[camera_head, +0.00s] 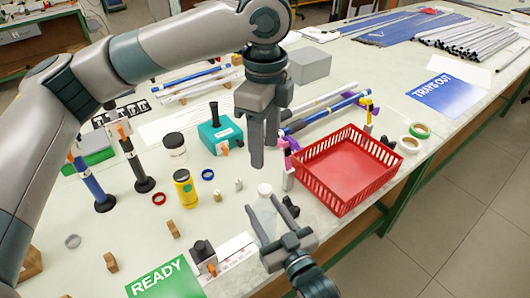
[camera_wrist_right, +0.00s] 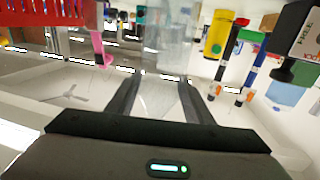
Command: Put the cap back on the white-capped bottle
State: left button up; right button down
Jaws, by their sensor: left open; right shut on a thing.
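The clear bottle (camera_head: 266,213) stands between the fingers of my right gripper (camera_head: 272,211), which is shut on it. It also shows, pale and see-through, in the right wrist view (camera_wrist_right: 170,45). The white cap (camera_head: 264,189) shows at the bottle's top in the head view; I cannot tell whether it is seated. My left gripper (camera_head: 264,155) is open and empty, pointing down just above the cap and apart from it.
A red basket (camera_head: 345,198) stands close on the right. A yellow jar (camera_head: 185,190), a teal box (camera_head: 220,136) and small blocks (camera_head: 217,196) stand to the left. The green READY card (camera_head: 165,279) lies at front left, and a tool stand (camera_head: 203,252) is nearby.

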pick_arm(q)
jog(key=shift+r, duration=0.1)
pick_arm(e)
jog(key=c, duration=0.8)
grip_release()
pick_arm(q)
notch_tip(320, 180, down, 4)
jog(key=b, duration=0.4)
pick_arm(e)
jog(key=v, duration=1.7)
jog(key=shift+s, duration=0.25)
jog(key=shift+d, duration=0.1)
pick_arm(q)
jog(key=shift+f, duration=0.2)
